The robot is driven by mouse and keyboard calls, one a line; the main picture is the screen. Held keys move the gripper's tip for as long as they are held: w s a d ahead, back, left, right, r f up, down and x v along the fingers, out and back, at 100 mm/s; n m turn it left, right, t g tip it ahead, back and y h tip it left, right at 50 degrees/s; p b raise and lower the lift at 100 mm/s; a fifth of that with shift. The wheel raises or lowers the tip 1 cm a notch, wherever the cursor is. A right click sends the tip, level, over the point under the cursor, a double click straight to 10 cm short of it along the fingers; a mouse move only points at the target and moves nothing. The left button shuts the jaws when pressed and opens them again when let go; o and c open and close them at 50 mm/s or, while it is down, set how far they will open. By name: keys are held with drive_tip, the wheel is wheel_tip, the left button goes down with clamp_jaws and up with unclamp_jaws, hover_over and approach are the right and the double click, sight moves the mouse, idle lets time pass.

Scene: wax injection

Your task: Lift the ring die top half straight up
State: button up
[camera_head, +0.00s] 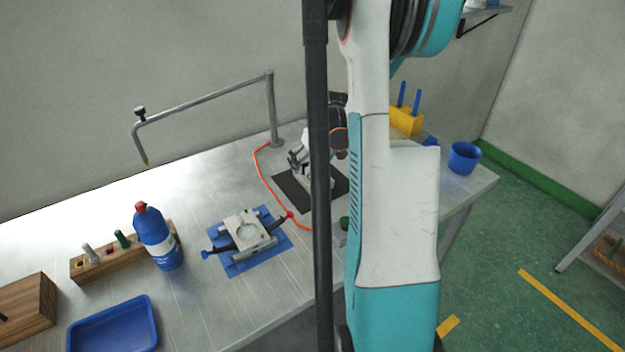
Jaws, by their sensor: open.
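A pale grey block with a round recess, which looks like the ring die (246,231), sits in a metal fixture on a blue mat (242,269). I cannot tell its top half from its bottom half at this size. A dark-blue-ended handle sticks out on its left and a red-tipped one on its right. My gripper (297,164) is open above the black mat, behind and to the right of the die and apart from it. My arm and a dark vertical post hide part of the gripper and the bench.
A blue bottle (157,240) and a wooden holder (107,258) stand left of the die. A blue tray (113,326) lies at the front left. An orange hose (262,178) runs behind the die from a bent metal pipe (205,100). A blue cup (464,158) stands far right.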

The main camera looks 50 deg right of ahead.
sight(309, 169)
drive_tip(key=b+x, duration=0.1)
drive_tip(key=x, duration=0.1)
drive_tip(key=b+x, duration=0.1)
drive_tip(key=x, duration=0.2)
drive_tip(key=shift+s+f+b, duration=0.2)
drive_tip(key=shift+b, duration=0.1)
drive_tip(key=shift+r, duration=0.1)
drive_tip(key=c, duration=1.7)
